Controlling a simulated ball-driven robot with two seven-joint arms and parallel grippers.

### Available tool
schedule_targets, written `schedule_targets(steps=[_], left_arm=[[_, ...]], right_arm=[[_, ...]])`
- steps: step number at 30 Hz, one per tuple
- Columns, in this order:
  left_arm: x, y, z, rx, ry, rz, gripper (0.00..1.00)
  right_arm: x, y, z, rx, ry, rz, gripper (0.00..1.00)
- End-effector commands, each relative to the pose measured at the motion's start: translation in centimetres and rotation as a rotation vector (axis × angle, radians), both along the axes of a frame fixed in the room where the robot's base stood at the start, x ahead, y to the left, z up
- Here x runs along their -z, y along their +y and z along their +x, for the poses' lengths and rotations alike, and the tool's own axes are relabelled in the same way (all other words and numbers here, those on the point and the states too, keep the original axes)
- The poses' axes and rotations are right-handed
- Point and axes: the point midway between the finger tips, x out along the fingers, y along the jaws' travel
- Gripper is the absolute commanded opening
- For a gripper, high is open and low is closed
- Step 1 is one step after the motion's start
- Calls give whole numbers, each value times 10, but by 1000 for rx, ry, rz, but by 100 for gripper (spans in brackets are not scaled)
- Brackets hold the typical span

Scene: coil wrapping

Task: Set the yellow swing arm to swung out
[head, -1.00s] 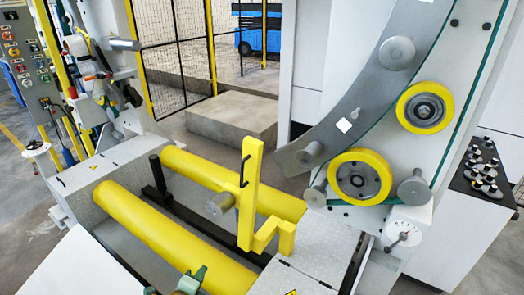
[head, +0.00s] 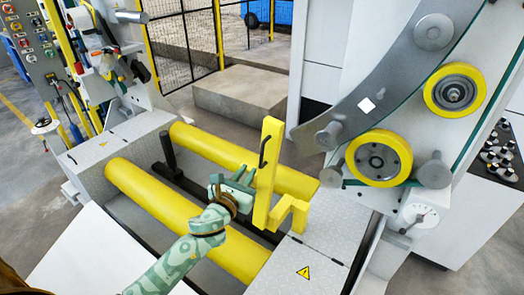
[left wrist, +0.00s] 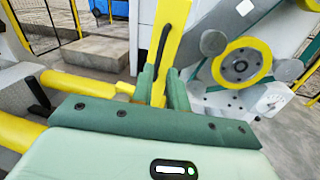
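The yellow swing arm (head: 267,180) stands upright between the two yellow rollers, with a stepped foot at its lower right. A black handle (head: 264,150) is fixed on its upper face. My left gripper (head: 246,180) is just left of the swing arm, below the handle, and partly hides the arm's side. In the left wrist view my left gripper (left wrist: 162,88) has its fingers apart, with the swing arm (left wrist: 172,20) and its black handle (left wrist: 161,48) showing beyond and between them. I cannot tell whether it touches. My right gripper is out of view.
Two yellow rollers (head: 140,198) lie in the machine bed. A grey curved plate with yellow wheels (head: 379,158) stands right of the swing arm. A checker-plate cover (head: 330,220) lies in front of it. A control panel (head: 35,45) is at the far left.

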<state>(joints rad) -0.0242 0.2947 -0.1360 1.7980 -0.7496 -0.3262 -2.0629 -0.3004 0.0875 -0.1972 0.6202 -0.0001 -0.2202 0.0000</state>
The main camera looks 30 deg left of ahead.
Motion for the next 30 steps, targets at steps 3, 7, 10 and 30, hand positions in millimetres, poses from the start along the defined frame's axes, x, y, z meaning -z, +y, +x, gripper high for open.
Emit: schedule_targets(steps=[3, 7, 10, 30], left_arm=[[-1, 2, 33, -1, -2, -2, 16], [0, 3, 65, -1, -1, -3, 16], [1, 5, 84, -1, 0, -3, 16], [0, 6, 111, 0, 1, -3, 0]], right_arm=[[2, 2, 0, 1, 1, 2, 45], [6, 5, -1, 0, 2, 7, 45], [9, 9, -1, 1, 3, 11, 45], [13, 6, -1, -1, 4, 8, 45]])
